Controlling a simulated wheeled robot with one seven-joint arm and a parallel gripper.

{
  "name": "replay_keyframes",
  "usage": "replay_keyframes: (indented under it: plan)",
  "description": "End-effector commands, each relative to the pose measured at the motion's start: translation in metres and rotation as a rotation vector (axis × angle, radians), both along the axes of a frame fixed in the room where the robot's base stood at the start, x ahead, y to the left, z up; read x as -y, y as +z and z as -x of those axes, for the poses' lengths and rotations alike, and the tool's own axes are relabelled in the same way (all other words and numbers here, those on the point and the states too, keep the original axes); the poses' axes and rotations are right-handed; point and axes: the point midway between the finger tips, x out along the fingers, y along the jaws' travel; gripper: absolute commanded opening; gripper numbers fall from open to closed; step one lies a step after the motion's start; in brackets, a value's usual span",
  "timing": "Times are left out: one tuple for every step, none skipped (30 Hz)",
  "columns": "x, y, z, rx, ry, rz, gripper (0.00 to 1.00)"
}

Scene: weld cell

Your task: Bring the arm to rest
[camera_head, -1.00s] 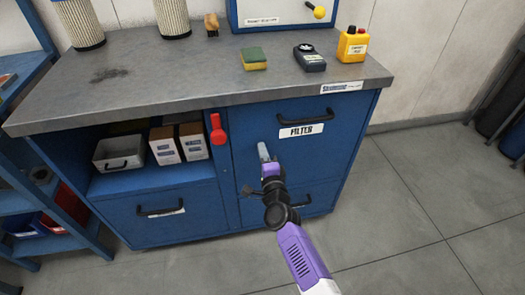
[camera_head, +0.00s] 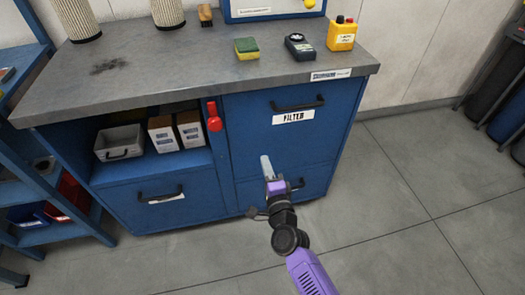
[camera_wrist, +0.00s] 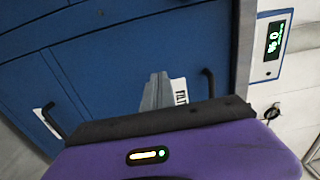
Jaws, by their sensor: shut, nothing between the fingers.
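My gripper (camera_head: 266,166) is at the end of my purple and black arm, in front of the blue cabinet (camera_head: 207,186). Its grey fingers are together and empty. In the wrist view the shut fingers (camera_wrist: 157,88) point at the blue front, beside part of the FILTER label (camera_wrist: 180,90) and a black handle (camera_wrist: 208,82). I cannot tell the exact gap between the fingers and the cabinet.
On the grey worktop (camera_head: 160,73) stand a sponge (camera_head: 247,48), a dark meter (camera_head: 299,46) and a yellow bottle (camera_head: 342,34). A red handle (camera_head: 214,117) is on the cabinet front. A blue shelf rack (camera_head: 60,232) stands at left. The floor at right (camera_head: 410,200) is clear.

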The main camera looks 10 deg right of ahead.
Motion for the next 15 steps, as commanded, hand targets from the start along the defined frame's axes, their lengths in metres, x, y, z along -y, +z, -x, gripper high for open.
replay_keyframes:
  plan:
    - [0.000, 0.001, 0.007, -0.001, 0.001, 0.000, 0.00]
    - [0.000, 0.001, 0.009, -0.001, 0.001, 0.000, 0.00]
    - [0.000, 0.000, 0.013, -0.001, 0.001, 0.000, 0.00]
    - [0.000, 0.000, 0.014, -0.001, 0.001, 0.000, 0.00]
    - [0.000, 0.000, 0.016, 0.000, 0.000, 0.000, 0.00]
    - [0.000, 0.001, 0.017, 0.000, 0.000, 0.000, 0.00]
    - [0.000, 0.001, 0.018, 0.001, 0.000, 0.000, 0.00]
    - [0.000, 0.001, 0.018, 0.001, 0.000, 0.000, 0.00]
    - [0.000, 0.000, 0.019, 0.001, 0.000, 0.000, 0.00]
    - [0.000, 0.000, 0.019, 0.001, 0.000, 0.000, 0.00]
    - [0.000, 0.000, 0.019, 0.001, 0.000, 0.000, 0.00]
    - [0.000, 0.000, 0.019, 0.001, 0.000, 0.000, 0.00]
    - [0.000, 0.000, 0.019, 0.001, 0.000, 0.002, 0.00]
    - [0.000, 0.000, 0.019, 0.001, 0.000, 0.007, 0.00]
    - [0.000, 0.000, 0.018, 0.000, 0.000, 0.021, 0.00]
